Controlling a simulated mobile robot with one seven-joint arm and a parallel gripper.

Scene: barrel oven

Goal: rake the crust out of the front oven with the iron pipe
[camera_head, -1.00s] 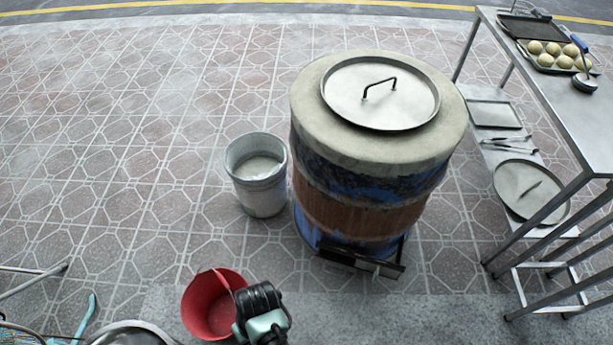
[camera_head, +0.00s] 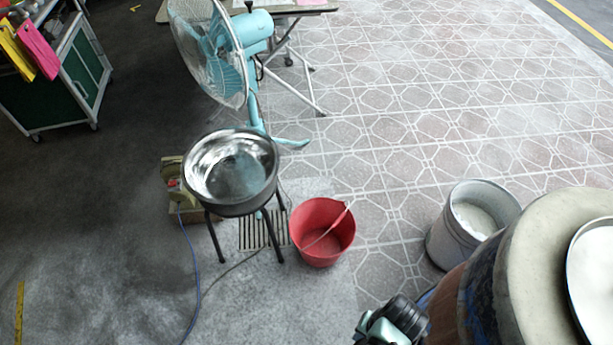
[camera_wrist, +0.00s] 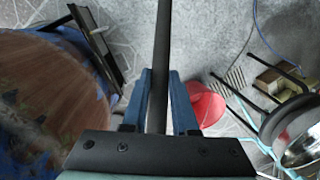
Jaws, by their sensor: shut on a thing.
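The barrel oven (camera_head: 528,245) stands at the lower right of the head view, cut off by the frame edge, with a pale top and a lid. In the wrist view its brown and blue side (camera_wrist: 45,95) fills the left, with a dark metal opening frame (camera_wrist: 97,45) at its foot. My gripper (camera_wrist: 160,82) has its blue fingers shut on the dark iron pipe (camera_wrist: 163,35), which runs away from me between them. The pipe's far end is out of view. I cannot see the crust or inside the oven.
A red bucket (camera_head: 322,232) stands left of the oven, beside a steel bowl (camera_head: 232,170) on a legged stand. A whitish bucket (camera_head: 470,222) is close to the oven. A fan (camera_head: 215,50) and green cabinet (camera_head: 62,75) are farther back. Dark floor at lower left is mostly clear.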

